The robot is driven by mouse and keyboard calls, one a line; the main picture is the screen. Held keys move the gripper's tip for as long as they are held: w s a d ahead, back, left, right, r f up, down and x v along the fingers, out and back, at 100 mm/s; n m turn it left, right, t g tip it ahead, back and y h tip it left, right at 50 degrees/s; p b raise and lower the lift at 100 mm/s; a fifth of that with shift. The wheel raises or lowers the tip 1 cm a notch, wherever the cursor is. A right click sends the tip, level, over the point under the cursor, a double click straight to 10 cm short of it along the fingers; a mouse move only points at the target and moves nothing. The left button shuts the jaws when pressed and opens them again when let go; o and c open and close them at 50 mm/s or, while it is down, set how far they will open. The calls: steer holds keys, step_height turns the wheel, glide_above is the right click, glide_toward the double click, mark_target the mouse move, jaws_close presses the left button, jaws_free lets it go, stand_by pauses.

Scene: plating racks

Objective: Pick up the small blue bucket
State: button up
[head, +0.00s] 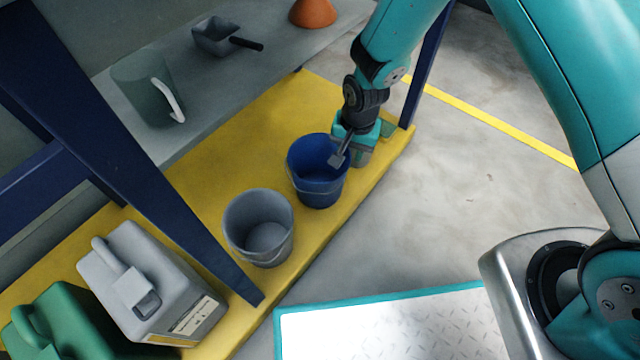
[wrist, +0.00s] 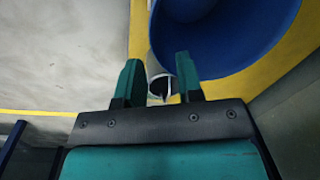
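The small blue bucket (head: 317,188) stands upright on the yellow lower shelf, with a thin wire handle on its near side. It also fills the upper right of the wrist view (wrist: 235,35), cut off by the frame. My gripper (head: 350,158) is at the bucket's right rim in the head view. In the wrist view my gripper (wrist: 158,70) has its two teal fingers apart. The right finger overlaps the blue bucket's edge and the left finger is outside it. I cannot tell whether either finger touches the bucket. The bucket's right side is partly hidden by the gripper.
A grey bucket (head: 259,228) stands just left of the blue one on the yellow shelf (head: 285,110). White (head: 150,285) and green (head: 60,325) canisters are at lower left. A jug (head: 145,88), scoop (head: 215,37) and orange cone (head: 312,12) are above. A blue post (head: 150,170) crosses in front.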

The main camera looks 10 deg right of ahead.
mark_target(347, 163)
steer(key=f+b, duration=0.1)
steer(key=f, duration=0.1)
steer(key=f+b, duration=0.1)
steer(key=f, duration=0.2)
steer(key=f+b, duration=0.2)
steer(key=f, duration=0.1)
steer(key=shift+w+a+f, duration=0.1)
steer(key=shift+a, duration=0.2)
jaws_close()
